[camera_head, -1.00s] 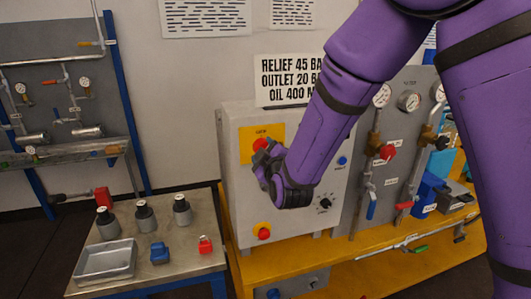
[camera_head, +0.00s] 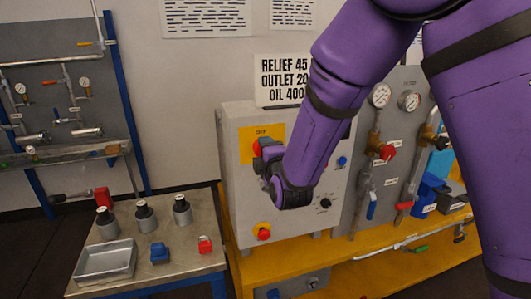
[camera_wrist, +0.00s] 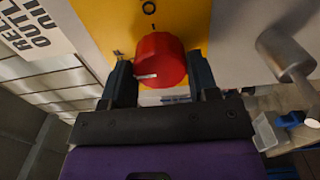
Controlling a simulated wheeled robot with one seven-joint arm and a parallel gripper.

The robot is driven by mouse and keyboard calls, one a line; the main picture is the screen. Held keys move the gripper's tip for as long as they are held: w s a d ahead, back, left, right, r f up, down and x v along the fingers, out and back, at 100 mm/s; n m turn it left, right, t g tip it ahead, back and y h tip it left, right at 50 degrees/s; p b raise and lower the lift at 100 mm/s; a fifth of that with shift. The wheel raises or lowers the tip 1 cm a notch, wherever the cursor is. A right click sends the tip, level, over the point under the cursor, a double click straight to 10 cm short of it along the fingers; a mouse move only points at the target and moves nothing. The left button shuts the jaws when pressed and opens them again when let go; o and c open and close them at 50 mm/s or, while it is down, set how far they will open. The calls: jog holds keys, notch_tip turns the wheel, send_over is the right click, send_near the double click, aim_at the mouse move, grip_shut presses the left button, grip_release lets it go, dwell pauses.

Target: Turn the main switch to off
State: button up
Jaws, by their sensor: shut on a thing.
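The main switch is a red round knob (camera_wrist: 160,62) on a yellow plate (camera_wrist: 92,22) in the wrist view, with a pale mark on its front. In the head view the red knob (camera_head: 257,147) shows beside my gripper on the yellow plate (camera_head: 276,133) of the grey cabinet (camera_head: 234,190). My gripper (camera_wrist: 160,80) has one finger on each side of the knob and is shut on it. In the head view my gripper (camera_head: 264,155) partly hides the knob and plate. A small mark and a ring symbol show on the plate above the knob.
A red button on a yellow base (camera_head: 264,232) sits low on the cabinet. A black selector (camera_head: 325,204) and blue button (camera_head: 342,161) are to the right. In the wrist view a grey cylindrical part (camera_wrist: 286,52) protrudes right of the knob.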

dwell(0.5)
jog(key=o, duration=0.9)
jog(key=v, duration=1.1)
jog(key=shift+w, duration=0.1)
jog(key=s+d+r+m+g+h, duration=0.1)
jog(key=s+d+r+m+g, duration=0.1)
jog(key=d+r+m+g, duration=0.25)
jog(key=s+d+r+m+g, duration=0.1)
jog(key=d+r+m+g, duration=0.15)
jog(key=d+m, duration=0.45)
jog(key=s+d+r+m+g+h, duration=0.1)
jog(key=s+d+r+m, duration=0.1)
jog(key=s, duration=0.5)
jog(key=s+d+r+m+g+h, duration=0.1)
jog(key=s+d+r+m+g, duration=0.1)
jog(key=s+d+m, duration=0.2)
jog(key=s+d+r+m+g+h, duration=0.1)
jog(key=s+d+m+g+h, duration=0.1)
jog(key=s+d, duration=0.6)
jog(key=shift+s+d+r+m, duration=0.1)
jog(key=shift+s+r+m, duration=0.1)
jog(key=shift+s+m, duration=0.25)
jog(key=shift+s+d+r+m, duration=0.15)
jog(key=shift+s+r+m, duration=0.05)
jog(key=shift+s+m, duration=0.2)
